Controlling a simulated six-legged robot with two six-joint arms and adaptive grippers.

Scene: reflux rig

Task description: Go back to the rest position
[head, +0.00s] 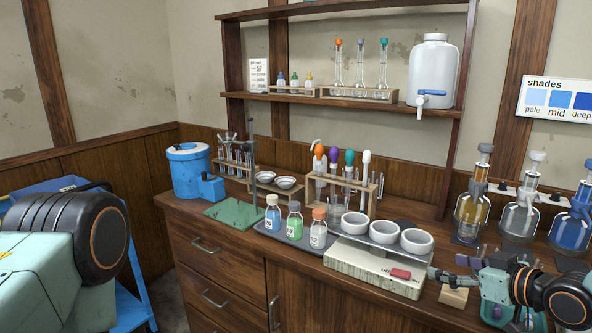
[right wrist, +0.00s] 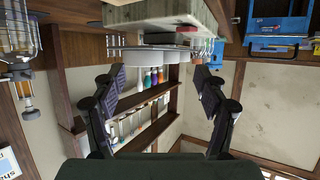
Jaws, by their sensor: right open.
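My right gripper (head: 447,269) is at the right front of the wooden bench, above its front edge, pointing left toward the white balance. Its two dark fingers are spread apart with nothing between them; the right wrist view (right wrist: 155,88) also shows this. The balance (head: 375,268), with a red block (head: 400,273) on its front, is just left of the fingertips in the head view. A small wooden block (head: 453,297) is below the gripper. My left gripper is out of view; only my left arm's links show at the left edge.
Three capped bottles (head: 294,220) stand on a grey tray. Glass vessels (head: 517,214) stand close behind my right arm. A blue cart (head: 131,303) is at the left. Open air lies before the drawers.

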